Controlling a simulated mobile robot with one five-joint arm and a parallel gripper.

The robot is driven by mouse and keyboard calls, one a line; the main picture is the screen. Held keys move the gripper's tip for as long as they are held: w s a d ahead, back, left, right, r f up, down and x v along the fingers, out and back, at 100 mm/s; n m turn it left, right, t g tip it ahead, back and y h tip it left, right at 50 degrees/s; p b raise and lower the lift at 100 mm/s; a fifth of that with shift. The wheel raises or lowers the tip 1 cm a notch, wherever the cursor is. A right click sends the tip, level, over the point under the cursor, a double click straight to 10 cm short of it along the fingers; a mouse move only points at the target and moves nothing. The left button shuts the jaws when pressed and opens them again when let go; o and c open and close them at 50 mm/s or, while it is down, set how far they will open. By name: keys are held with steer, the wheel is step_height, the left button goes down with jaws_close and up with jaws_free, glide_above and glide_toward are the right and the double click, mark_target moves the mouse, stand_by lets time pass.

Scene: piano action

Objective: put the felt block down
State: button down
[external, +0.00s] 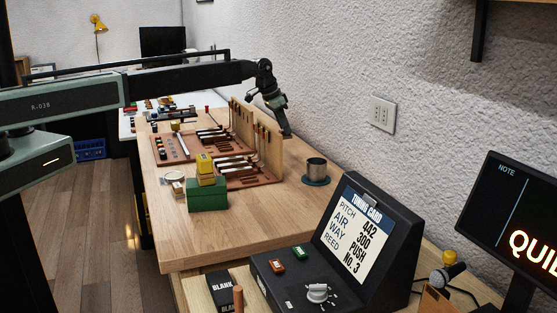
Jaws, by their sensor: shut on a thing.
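My gripper (284,128) is at the end of my arm, pointing down at the wall side of the wooden bench (240,230). It is above and beside the upright wooden rack of the piano action (258,140). It is shut on the felt block, which is too small and dark here to tell apart from the fingers. I cannot tell how far the block is from the bench or whether it touches the rack.
A metal cup (316,168) stands on a dark round coaster right of the rack. A green box (207,196) with yellow pieces on top stands in front. The tuning card display (350,235) is at the near right. The bench's middle front is clear.

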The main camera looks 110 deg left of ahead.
mark_target(284, 138)
step_height(284, 138, down, 6)
steer(key=b, duration=0.4)
steer(key=shift+r, duration=0.3)
steer(key=shift+f, duration=0.25)
steer(key=c, duration=1.3)
jaws_free()
steer(key=shift+o, duration=0.2)
steer(key=shift+r, duration=0.1)
steer(key=shift+d+r+p, duration=0.1)
steer(key=shift+r+p, duration=0.35)
steer(key=shift+r, duration=0.05)
steer(key=p+v, duration=1)
steer(key=v, duration=0.1)
steer(key=shift+s, duration=0.15)
